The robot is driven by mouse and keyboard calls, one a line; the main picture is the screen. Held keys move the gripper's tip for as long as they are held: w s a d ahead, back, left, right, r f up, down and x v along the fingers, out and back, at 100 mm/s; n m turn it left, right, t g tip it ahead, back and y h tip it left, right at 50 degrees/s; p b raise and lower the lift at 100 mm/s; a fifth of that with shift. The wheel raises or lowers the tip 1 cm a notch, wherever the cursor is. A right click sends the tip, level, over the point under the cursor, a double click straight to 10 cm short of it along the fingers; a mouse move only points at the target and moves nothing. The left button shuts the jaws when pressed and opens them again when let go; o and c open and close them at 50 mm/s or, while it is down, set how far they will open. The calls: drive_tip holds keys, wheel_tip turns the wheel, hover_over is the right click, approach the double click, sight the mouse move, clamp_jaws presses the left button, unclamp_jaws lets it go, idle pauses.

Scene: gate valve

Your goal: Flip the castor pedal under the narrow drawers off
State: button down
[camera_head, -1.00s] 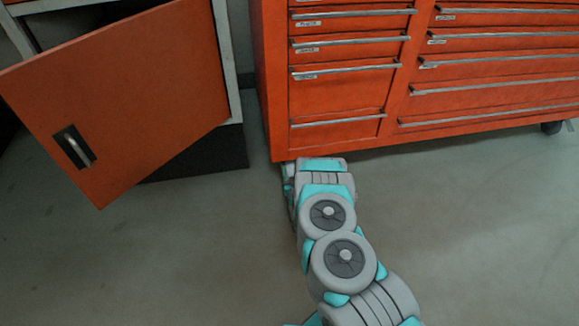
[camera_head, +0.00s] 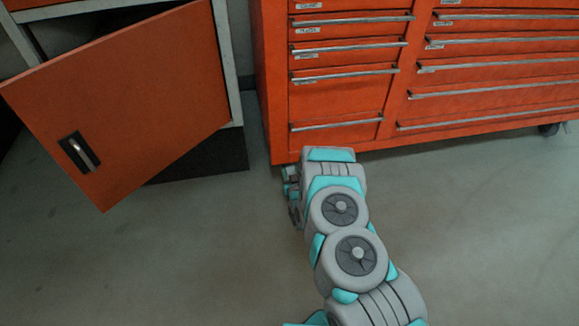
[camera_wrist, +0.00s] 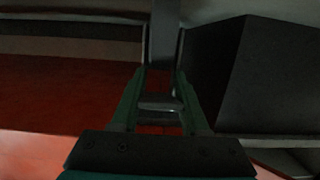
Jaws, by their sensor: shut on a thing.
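The narrow drawers (camera_head: 340,95) form the left column of the orange tool cabinet. The castor and its pedal under them are hidden in the head view by the cabinet's lower edge and my arm. My gripper (camera_head: 294,200) is just in front of the cabinet's lower left corner, partly behind my wrist.
A cabinet at left has its orange door (camera_head: 130,100) swung open, over a black base (camera_head: 205,155). In the wrist view a dark block (camera_wrist: 265,75) stands right of the fingers and a red surface (camera_wrist: 60,100) left. A castor (camera_head: 549,129) shows at far right. The floor (camera_head: 480,220) is clear.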

drive_tip(key=shift+s+r+g+h+p, duration=0.15)
drive_tip(key=shift+r+g+h+p, duration=0.15)
drive_tip(key=shift+g, duration=0.55)
drive_tip(key=shift+s+r+g+h+p, duration=0.15)
drive_tip(key=shift+g+p, duration=0.25)
drive_tip(key=shift+g, duration=0.45)
drive_tip(key=shift+c, duration=2)
unclamp_jaws()
drive_tip(key=shift+d, duration=0.1)
drive_tip(key=v, duration=0.7)
drive_tip(key=shift+s+r, duration=0.25)
drive_tip(key=shift+p, duration=0.3)
